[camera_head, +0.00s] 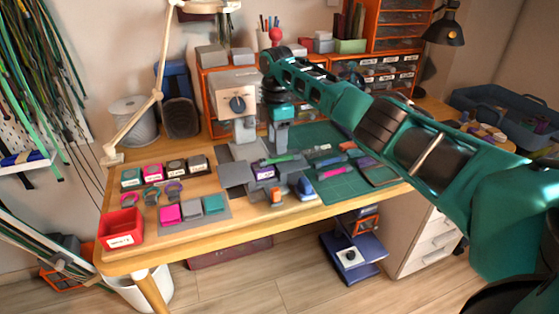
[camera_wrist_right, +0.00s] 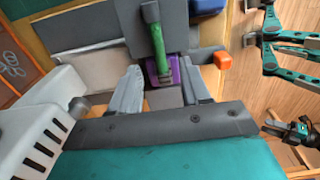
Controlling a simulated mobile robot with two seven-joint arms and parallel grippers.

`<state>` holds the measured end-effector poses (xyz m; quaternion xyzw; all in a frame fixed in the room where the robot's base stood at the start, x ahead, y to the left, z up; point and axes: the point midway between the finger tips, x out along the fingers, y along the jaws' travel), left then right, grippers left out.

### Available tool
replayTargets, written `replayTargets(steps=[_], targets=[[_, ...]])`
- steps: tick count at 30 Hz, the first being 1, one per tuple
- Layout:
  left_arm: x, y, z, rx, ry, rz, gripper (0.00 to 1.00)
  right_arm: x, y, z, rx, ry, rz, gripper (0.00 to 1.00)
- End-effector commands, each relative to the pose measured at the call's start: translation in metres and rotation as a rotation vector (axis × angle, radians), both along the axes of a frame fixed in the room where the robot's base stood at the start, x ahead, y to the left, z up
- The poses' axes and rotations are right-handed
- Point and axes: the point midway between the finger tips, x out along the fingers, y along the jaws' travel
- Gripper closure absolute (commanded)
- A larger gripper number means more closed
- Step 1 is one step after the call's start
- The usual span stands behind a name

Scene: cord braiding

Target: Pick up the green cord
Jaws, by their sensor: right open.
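The green cord (camera_head: 281,158) is a short piece lying on the grey fixture (camera_head: 236,172) at the front middle of the bench. In the right wrist view, the green cord (camera_wrist_right: 155,48) runs lengthwise between my finger lines, its near end over a purple block (camera_wrist_right: 178,77). My right gripper (camera_head: 278,146) points down just above and behind the cord in the head view. In the wrist view, its two grey fingers (camera_wrist_right: 160,88) are apart with nothing clamped between them; the cord lies beyond their tips. My left gripper cannot be made out.
Colored pieces lie on the green mat (camera_head: 338,186) at right. A red bin (camera_head: 121,228) and several small blocks sit at left. An orange piece (camera_wrist_right: 222,60) lies near the fixture.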

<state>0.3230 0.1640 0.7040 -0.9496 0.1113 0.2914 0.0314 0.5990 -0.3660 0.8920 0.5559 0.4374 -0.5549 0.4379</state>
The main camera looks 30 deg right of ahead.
Motion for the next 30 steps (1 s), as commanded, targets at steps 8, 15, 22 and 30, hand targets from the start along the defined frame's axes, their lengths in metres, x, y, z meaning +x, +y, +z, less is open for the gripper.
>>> replayTargets(steps=[8, 15, 22, 30], targets=[[0.000, -0.003, -0.008, -0.004, 0.006, -0.006, 0.57, -0.001, 0.000, -0.042, 0.000, 0.004, 0.001, 0.53], [0.002, -0.005, -0.005, -0.007, 0.001, -0.010, 0.57, 0.000, 0.000, -0.047, 0.000, 0.001, 0.001, 0.53], [0.002, -0.005, -0.005, -0.007, 0.001, -0.010, 0.57, 0.000, -0.001, -0.047, -0.001, 0.002, 0.001, 0.68], [0.002, -0.005, -0.005, -0.006, 0.000, -0.009, 0.57, 0.000, -0.001, -0.046, -0.001, 0.002, 0.001, 0.93]])
